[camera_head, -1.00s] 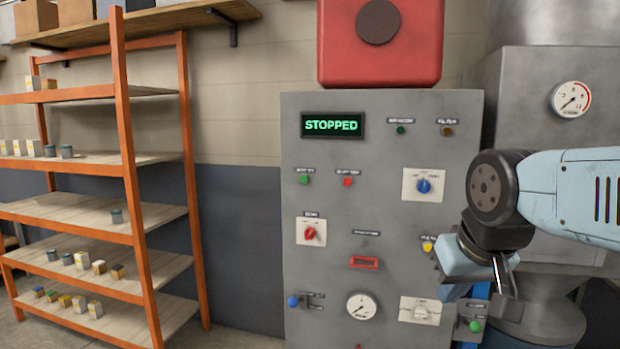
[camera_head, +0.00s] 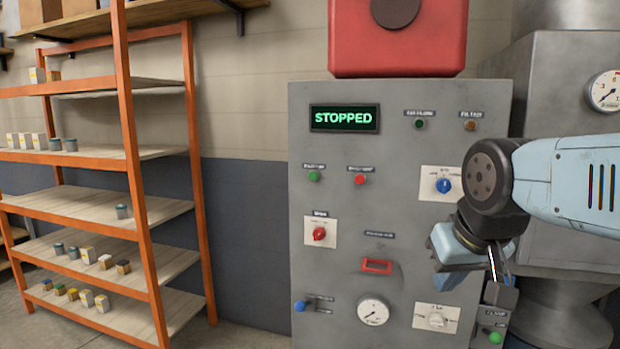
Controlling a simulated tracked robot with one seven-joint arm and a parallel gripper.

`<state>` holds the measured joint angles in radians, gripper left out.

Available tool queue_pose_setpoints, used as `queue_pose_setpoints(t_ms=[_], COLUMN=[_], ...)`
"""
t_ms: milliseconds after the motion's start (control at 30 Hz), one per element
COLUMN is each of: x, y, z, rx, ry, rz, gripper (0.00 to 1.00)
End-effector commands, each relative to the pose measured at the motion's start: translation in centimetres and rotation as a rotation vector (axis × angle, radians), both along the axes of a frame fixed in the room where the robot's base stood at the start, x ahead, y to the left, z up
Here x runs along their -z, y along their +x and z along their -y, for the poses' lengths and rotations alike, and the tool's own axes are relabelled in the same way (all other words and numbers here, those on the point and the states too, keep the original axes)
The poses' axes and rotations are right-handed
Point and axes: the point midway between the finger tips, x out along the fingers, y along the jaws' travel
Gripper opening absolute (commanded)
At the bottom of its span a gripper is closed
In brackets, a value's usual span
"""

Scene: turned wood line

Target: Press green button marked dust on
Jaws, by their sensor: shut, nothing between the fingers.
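A green button (camera_head: 314,176) sits at the upper left of the grey control panel (camera_head: 400,280), under a small label too blurred to read for certain. A red button (camera_head: 360,180) is just to its right. My gripper (camera_head: 501,292) hangs at the panel's lower right, pointing down, shut and empty. It is well right of and below the green button and apart from it. My wrist and gripper cover part of the panel's right edge.
The display (camera_head: 344,118) reads STOPPED. Nearby are a red knob (camera_head: 319,234), a blue knob (camera_head: 443,186), a gauge (camera_head: 373,311) and another green button (camera_head: 495,338) at lower right. An orange shelf rack (camera_head: 131,150) stands left. A grey machine (camera_head: 560,95) stands right.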

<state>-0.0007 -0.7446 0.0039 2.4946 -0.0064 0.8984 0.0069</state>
Motion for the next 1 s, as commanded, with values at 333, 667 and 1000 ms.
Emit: queue_pose_setpoints(t_ms=[333,667,1000], x=[-3.7,-6.5,-7.0], y=[8.9,20.6,27.4], z=[-2.7,-11.8,-20.9], rx=[-0.019,-0.119,-0.225], ry=[-0.161,-0.251,-0.219], rz=[0.06,0.199,0.306], gripper=[0.0,0.0,0.0])
